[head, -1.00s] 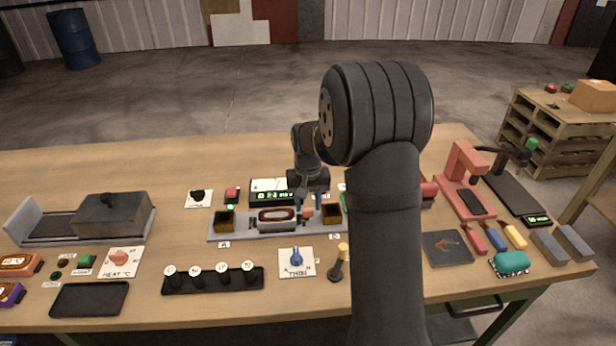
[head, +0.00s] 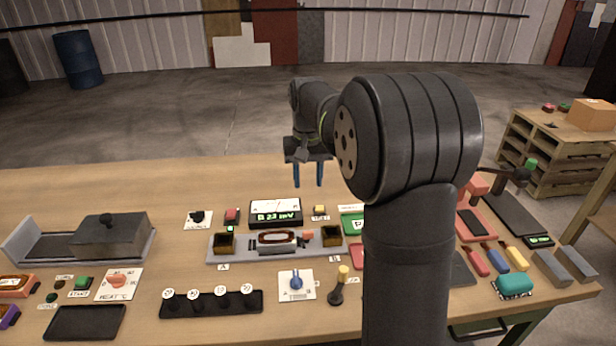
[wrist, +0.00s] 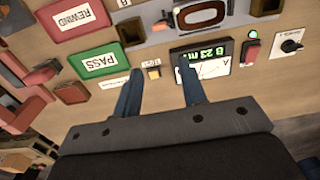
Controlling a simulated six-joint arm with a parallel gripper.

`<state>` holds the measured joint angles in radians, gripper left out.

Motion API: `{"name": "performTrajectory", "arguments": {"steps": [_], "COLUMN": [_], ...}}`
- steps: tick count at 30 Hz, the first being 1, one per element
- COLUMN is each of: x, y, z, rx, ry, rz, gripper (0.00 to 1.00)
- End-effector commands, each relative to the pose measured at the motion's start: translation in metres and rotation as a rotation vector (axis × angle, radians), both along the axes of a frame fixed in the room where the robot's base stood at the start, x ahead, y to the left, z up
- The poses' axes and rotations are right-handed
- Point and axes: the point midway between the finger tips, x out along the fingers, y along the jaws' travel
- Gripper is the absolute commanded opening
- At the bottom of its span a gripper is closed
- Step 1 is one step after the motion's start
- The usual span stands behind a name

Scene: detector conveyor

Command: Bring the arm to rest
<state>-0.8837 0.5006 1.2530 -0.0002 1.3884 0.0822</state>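My gripper (head: 308,174) hangs in the air above the back of the workbench in the head view, its two blue fingers pointing down. In the wrist view the fingers of my gripper (wrist: 160,90) stand apart with nothing between them. Below it is the display box (head: 276,213) with a green readout and a dial, which also shows in the wrist view (wrist: 214,58). In front of that lies the grey conveyor rail (head: 262,254) with a coil in its middle. My arm hides part of the right side of the bench.
A lidded grey box (head: 112,238) stands at the left. A black rack (head: 185,306) with several round knobs and a yellow-topped lever (head: 338,287) are at the front. A red stand (head: 474,190) is at the right. The back left of the bench (head: 130,185) is clear.

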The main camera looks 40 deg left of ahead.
Motion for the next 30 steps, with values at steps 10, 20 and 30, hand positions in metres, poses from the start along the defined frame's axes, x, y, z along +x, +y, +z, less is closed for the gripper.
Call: {"name": "performTrajectory", "arguments": {"steps": [10, 20, 30], "x": [0.0, 0.0, 0.0], "y": [0.0, 0.0, -0.001], "z": [0.0, -0.02, -0.086], "rx": [0.001, -0.001, -0.004], "ry": [-0.001, 0.001, 0.003], "rz": [0.0, 0.0, -0.001], "gripper": [0.38, 0.38, 0.38]}}
